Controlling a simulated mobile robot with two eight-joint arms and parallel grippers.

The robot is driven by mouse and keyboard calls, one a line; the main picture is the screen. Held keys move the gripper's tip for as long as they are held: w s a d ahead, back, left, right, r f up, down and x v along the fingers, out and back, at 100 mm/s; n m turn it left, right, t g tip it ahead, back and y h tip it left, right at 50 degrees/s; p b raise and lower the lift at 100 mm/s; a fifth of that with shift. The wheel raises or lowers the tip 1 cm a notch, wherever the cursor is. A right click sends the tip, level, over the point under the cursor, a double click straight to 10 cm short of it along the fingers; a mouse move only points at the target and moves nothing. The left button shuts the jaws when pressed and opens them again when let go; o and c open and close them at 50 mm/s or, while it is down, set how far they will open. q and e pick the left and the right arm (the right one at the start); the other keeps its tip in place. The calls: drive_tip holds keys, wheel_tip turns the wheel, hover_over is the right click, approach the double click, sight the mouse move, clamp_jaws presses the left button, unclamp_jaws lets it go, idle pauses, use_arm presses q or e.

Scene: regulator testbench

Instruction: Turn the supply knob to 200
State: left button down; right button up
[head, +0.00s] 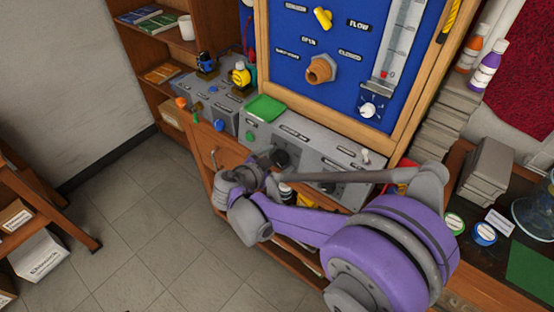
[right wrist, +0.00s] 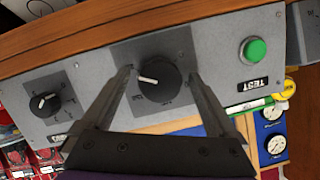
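A large black knob (right wrist: 159,80) with a white pointer line sits on the grey bench panel (right wrist: 215,50). Its pointer points to the left in the right wrist view, where the panel appears turned around. The dial marks around it are too small to read. My right gripper (right wrist: 160,76) is open, with one finger on either side of this knob; I cannot tell whether they touch it. In the head view the knob (head: 281,158) shows just beyond my right gripper (head: 266,164). I cannot read which knob is labelled supply. My left gripper is not in view.
A smaller black knob (right wrist: 45,103) and a green TEST button (right wrist: 254,50) flank the large knob. A blue board (head: 335,55) with a yellow handle, brown fitting and flow gauge stands behind. A green tray (head: 265,107) lies on the console.

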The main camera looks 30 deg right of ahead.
drive_tip(key=v, duration=1.1)
drive_tip(key=shift+d, duration=0.15)
drive_tip(key=s+a+f+n+y+p, duration=0.1)
drive_tip(key=s+f+n+y, duration=0.2)
drive_tip(key=s+n+y, duration=0.2)
drive_tip(key=s+f+n+y+p, duration=0.1)
drive_tip(key=s+f+n+y, duration=0.1)
drive_tip(key=s+n+y, duration=0.4)
drive_tip(key=s+n, duration=0.5)
drive_tip(key=shift+s+a+f+n+g+p, duration=0.25)
drive_tip(key=shift+a+f+n+g+p, duration=0.05)
drive_tip(key=shift+a+f, duration=0.1)
